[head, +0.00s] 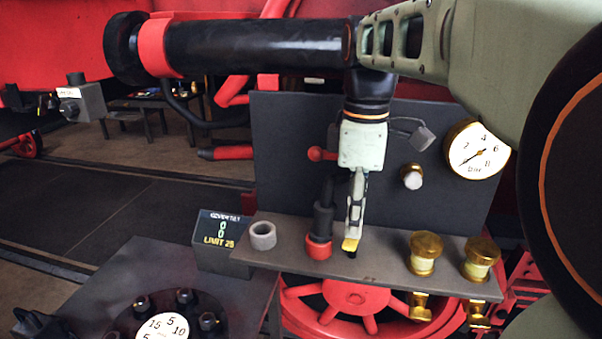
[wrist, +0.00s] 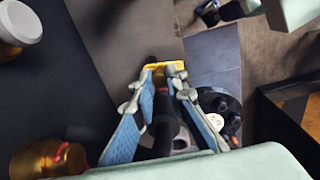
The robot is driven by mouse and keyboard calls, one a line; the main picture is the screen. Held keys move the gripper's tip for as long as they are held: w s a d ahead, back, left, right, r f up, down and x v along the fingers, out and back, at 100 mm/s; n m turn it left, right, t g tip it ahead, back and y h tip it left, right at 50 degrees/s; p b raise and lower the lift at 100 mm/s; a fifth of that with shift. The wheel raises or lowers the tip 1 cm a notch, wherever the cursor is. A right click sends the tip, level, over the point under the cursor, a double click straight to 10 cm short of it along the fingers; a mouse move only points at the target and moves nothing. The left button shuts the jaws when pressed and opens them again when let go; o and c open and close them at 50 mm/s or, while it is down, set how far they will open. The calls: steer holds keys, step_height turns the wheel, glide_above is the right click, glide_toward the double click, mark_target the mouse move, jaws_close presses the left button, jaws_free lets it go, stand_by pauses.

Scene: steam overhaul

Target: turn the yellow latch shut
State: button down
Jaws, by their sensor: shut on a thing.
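The yellow latch (head: 349,244) shows as a small yellow piece at the tip of my gripper, low over the grey shelf (head: 385,266). My gripper (head: 352,236) points down with its fingers close together on it. In the wrist view the yellow latch (wrist: 165,65) lies across the fingertips of my gripper (wrist: 168,76). The fingers hide most of the latch, so I cannot tell how far it is turned. A dark part shows between the fingers in the wrist view.
A black cylinder with a red base ring (head: 318,247) stands close left of my gripper, and a grey ring (head: 262,235) farther left. Two brass knobs (head: 425,252) (head: 481,258) stand to the right. A dark panel with a gauge (head: 477,150) rises behind.

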steer(key=shift+m, duration=0.3)
steer(key=m, duration=0.2)
steer(key=m+p, duration=0.1)
steer(key=m, duration=0.1)
steer(key=shift+w+a+p, duration=0.15)
steer(key=shift+a+p, duration=0.05)
steer(key=shift+p, duration=0.1)
steer(key=shift+w+m+p, duration=0.2)
steer(key=shift+m+p, duration=0.2)
steer(key=shift+m, duration=1.7)
steer(key=c, duration=1.9)
jaws_free()
steer(key=shift+c, duration=0.2)
step_height(320, 180, up, 12)
